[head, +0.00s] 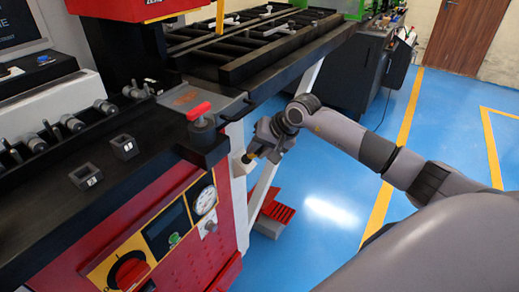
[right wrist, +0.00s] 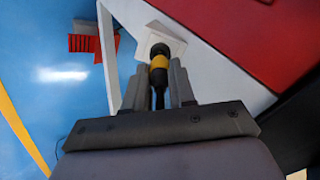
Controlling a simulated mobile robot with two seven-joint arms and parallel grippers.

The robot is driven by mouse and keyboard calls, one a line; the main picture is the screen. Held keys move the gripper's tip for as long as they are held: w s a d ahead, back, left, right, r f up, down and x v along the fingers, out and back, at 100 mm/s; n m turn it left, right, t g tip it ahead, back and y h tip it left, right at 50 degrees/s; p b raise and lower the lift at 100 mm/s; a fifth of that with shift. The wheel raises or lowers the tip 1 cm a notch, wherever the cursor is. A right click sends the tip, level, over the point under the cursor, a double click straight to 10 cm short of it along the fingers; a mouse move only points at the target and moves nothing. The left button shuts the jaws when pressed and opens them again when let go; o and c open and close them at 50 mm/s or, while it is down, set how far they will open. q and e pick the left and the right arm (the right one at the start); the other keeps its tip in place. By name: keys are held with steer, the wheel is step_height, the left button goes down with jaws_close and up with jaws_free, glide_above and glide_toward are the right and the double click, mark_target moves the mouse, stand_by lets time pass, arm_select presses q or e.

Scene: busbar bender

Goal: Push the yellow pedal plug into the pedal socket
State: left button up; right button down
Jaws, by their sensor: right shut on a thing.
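My right gripper (head: 257,152) is at the side of the red machine, by the pale pedal socket (head: 242,163). In the right wrist view the gripper (right wrist: 156,75) is shut on the pedal plug (right wrist: 159,62), which has a yellow band between dark ends. A dark cable runs back from the plug between the fingers. The plug's front end overlaps the pale square socket block (right wrist: 170,38). I cannot tell whether it touches the socket or is inside it, because the plug hides the opening. My left gripper is not in view.
A red foot pedal (head: 278,212) stands on the blue floor near a slanted white leg (head: 262,190). The machine's red front (head: 175,225) carries a gauge and red knob. Floor to the right is clear.

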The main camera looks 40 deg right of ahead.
stand_by(0.3)
steer(key=shift+b, duration=0.3)
steer(key=shift+b, duration=0.6)
stand_by(1.1)
steer(key=shift+b+x, duration=1.15)
steer(key=shift+x, duration=0.1)
steer(key=c, duration=0.8)
jaws_free()
steer(key=shift+c, duration=0.2)
